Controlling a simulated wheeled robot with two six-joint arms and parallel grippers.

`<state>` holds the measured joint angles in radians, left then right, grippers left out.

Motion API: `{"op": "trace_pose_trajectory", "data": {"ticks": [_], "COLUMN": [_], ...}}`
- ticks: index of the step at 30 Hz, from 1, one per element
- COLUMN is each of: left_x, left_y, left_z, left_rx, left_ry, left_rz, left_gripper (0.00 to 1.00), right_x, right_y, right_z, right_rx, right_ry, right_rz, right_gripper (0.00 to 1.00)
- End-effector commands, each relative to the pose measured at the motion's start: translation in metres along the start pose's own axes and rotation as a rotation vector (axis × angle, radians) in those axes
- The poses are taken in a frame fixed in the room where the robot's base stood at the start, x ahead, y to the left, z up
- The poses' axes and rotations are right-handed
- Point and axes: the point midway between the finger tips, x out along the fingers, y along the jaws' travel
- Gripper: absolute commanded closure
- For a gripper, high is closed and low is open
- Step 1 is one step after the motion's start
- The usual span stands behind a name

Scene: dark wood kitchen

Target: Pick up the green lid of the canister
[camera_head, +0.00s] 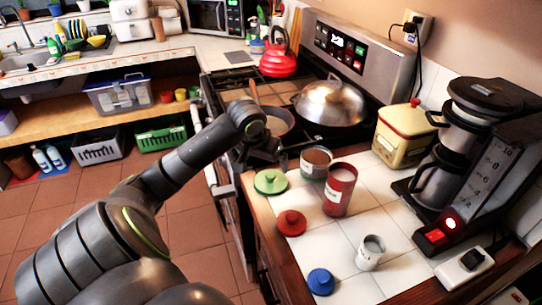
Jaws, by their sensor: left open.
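The green lid (271,181) lies flat on the white tiled counter near its left edge, with a small knob on top. Behind it to the right stands an open canister (315,164) with brown contents. A red canister (339,191) stands to the right of the lid, also open on top. My left gripper (262,158) is above and slightly behind the green lid in the picture, pointing down. It is open and empty, its fingers dark and partly hidden by the wrist. My right gripper is out of view.
A red lid (291,223), a blue lid (320,282) and a small white canister (370,253) are on the counter nearer me. A stove with a pan (276,121) and domed cover (331,103) lies behind. A coffee maker (470,170) and yellow tin (402,135) stand right.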

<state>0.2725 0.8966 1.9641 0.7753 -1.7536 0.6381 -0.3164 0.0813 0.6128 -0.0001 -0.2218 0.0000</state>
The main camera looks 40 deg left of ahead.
Motion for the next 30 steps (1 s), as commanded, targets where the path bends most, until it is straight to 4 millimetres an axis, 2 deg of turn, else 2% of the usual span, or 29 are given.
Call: {"op": "trace_pose_trajectory", "data": {"ticks": [1,4,11,21,30], "left_x": [0.012,0.028,0.046,0.090,0.096], "left_y": [0.001,0.001,0.001,0.003,0.002], "left_z": [0.001,0.000,0.000,0.002,0.001], "left_rx": [-0.004,-0.002,-0.001,-0.002,0.002], "left_ry": [-0.003,-0.002,0.001,-0.001,0.001], "left_rz": [0.004,0.004,0.001,0.001,0.000], "left_gripper": [0.00,0.00,0.00,0.00,0.00], "right_x": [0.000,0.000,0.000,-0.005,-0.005], "right_y": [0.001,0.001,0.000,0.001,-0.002], "right_z": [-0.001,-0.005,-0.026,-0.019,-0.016], "right_rx": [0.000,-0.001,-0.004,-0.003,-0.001], "right_ry": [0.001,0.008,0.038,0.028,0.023], "right_rz": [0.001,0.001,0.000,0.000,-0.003], "right_gripper": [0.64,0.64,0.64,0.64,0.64]}}
